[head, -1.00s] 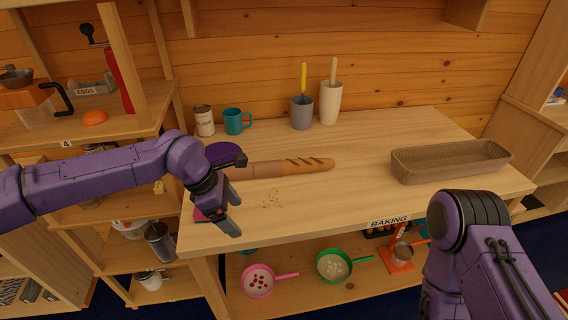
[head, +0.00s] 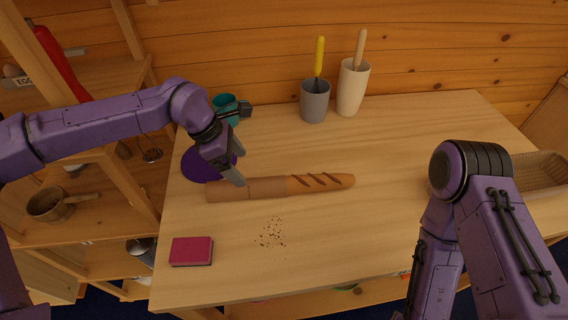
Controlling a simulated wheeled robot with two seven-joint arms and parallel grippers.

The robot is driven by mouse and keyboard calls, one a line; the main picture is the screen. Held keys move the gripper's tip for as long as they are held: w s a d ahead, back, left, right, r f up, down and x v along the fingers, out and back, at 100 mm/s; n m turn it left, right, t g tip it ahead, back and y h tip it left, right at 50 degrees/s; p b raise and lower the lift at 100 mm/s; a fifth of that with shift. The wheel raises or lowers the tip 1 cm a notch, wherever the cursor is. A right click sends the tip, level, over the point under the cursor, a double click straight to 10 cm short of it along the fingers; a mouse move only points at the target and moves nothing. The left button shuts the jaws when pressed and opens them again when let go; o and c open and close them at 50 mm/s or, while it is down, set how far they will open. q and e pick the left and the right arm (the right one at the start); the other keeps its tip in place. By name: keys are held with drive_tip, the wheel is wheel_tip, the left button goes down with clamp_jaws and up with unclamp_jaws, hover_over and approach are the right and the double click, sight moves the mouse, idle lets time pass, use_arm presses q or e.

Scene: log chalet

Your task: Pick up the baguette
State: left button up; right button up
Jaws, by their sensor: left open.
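The baguette (head: 320,182) lies flat on the wooden table, pointing left to right. Its right part shows dark slashes; its left part looks plainer, like a brown sleeve. My left gripper (head: 243,147) is open and empty just above and behind the left half of the baguette. One finger reaches down close to the baguette's back edge; I cannot tell whether it touches. My right arm comes in from the lower right, and its gripper is out of view.
A purple round item (head: 196,166) and a teal mug (head: 224,101) are partly behind my left gripper. A grey pot (head: 314,103) and white pot (head: 351,90) stand at the back.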

sight(251, 182)
use_arm(q)
drive_tip(key=shift+w+p+x, duration=0.2)
drive_tip(key=shift+p+x, duration=0.1)
drive_tip(key=shift+x, duration=0.6)
drive_tip(key=shift+s+d+f+p, duration=0.2)
drive_tip(key=shift+d+f, duration=0.1)
drive_tip(key=shift+f, duration=0.2)
drive_tip(key=shift+s+d+f+p, duration=0.1)
drive_tip(key=shift+s+d+f, duration=0.2)
drive_tip(key=shift+f, duration=0.15)
drive_tip(key=shift+d+f, duration=0.15)
drive_tip(key=shift+f, duration=0.25)
drive_tip(key=f, duration=0.1)
drive_tip(key=f+p, duration=0.1)
drive_tip(key=f, duration=0.1)
drive_tip(key=w+f+p, duration=0.1)
drive_tip(key=shift+d+f, duration=0.3)
drive_tip(key=shift+d, duration=0.05)
drive_tip(key=shift+s+d+f, duration=0.1)
drive_tip(key=shift+d+f, duration=0.05)
drive_tip(key=shift+f, duration=0.2)
drive_tip(key=c, duration=1.2)
use_arm(e)
wheel_tip(251, 182, up, 4)
drive_tip(key=shift+f, duration=0.25)
